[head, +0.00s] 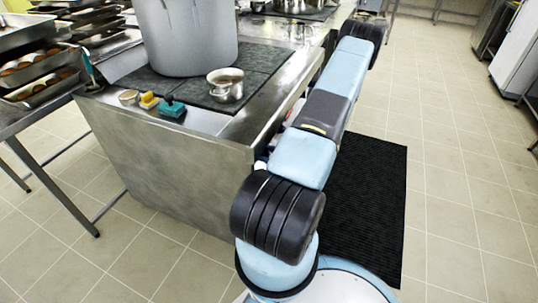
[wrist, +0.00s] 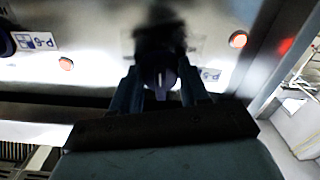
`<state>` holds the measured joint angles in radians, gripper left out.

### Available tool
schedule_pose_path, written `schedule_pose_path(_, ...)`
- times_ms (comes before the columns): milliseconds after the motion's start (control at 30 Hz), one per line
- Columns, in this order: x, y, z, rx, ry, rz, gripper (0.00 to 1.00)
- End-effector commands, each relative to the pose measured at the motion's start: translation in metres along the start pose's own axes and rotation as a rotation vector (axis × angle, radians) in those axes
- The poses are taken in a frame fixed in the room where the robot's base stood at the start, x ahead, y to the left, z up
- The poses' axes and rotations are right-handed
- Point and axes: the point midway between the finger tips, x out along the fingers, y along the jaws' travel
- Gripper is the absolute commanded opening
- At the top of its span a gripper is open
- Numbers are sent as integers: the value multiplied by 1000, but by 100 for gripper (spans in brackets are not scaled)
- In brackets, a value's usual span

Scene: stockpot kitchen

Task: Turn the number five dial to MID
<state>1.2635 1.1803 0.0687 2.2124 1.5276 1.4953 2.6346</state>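In the wrist view, a dark dial (wrist: 160,78) with a pale pointer mark sits on a bright metal panel. My gripper (wrist: 161,90) reaches up to it, with one finger on each side of the dial. I cannot tell whether the fingers touch it. A label (wrist: 210,75) beside the dial is partly hidden by a finger and too blurred to read surely, so the dial's number and setting are unclear. In the head view my arm stretches along the counter's right side and the gripper is hidden.
Another dark knob (wrist: 6,42) with a label (wrist: 38,42) is at the left of the panel. Lit orange lamps (wrist: 66,64) (wrist: 238,39) are on the panel.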

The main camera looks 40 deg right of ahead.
Motion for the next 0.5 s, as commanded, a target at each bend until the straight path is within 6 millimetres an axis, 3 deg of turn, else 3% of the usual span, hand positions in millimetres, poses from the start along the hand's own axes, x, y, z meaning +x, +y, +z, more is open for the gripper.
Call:
schedule_pose_path(233, 0, 0, 0, -1, -1, 1, 67)
schedule_pose_path(500, -2, 1, 0, -1, -1, 2, 67)
